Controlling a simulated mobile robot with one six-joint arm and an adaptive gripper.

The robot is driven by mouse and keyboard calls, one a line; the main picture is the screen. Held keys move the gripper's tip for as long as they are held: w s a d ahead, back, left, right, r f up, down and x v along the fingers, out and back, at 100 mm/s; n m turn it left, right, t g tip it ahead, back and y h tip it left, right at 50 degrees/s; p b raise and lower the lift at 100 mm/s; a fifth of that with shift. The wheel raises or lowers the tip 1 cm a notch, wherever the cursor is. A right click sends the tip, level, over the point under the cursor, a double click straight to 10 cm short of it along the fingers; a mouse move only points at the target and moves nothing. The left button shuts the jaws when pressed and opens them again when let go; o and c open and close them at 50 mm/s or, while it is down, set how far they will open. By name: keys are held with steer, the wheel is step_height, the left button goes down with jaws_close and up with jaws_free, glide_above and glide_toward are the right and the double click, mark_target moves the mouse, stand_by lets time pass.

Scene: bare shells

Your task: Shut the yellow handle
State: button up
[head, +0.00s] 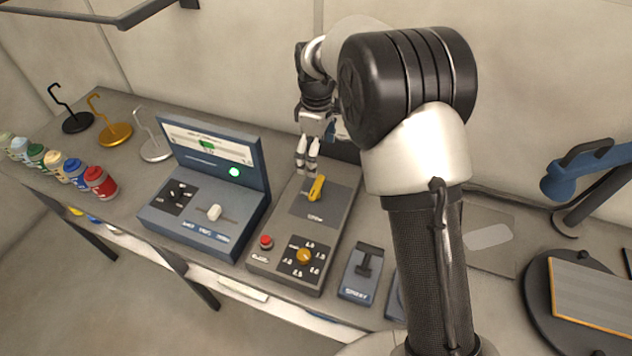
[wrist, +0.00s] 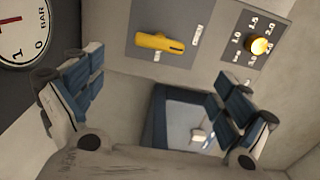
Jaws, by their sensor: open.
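The yellow handle (head: 316,187) is a short lever on a dark plate on the grey control box (head: 282,238). In the wrist view the yellow handle (wrist: 160,43) lies lengthwise across its dark plate, beyond the fingers and between them in the picture. My gripper (head: 307,158) is just behind and above the handle in the head view, pointing down. Its fingers also show in the wrist view (wrist: 158,100), wide apart with nothing between them. I see no contact with the handle.
On the same box are a yellow knob (head: 304,257) and a red button (head: 266,241). A blue console (head: 206,205) stands to the left, and a small lever box (head: 361,272) to the right. A gauge (wrist: 24,30) shows in the wrist view. Coloured jars (head: 99,182) stand far left.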

mark_target(316, 185)
step_height(316, 185, down, 12)
steer(key=shift+r+b, duration=0.15)
steer(key=shift+b, duration=0.75)
steer(key=c, duration=1.1)
steer(key=shift+o, duration=0.2)
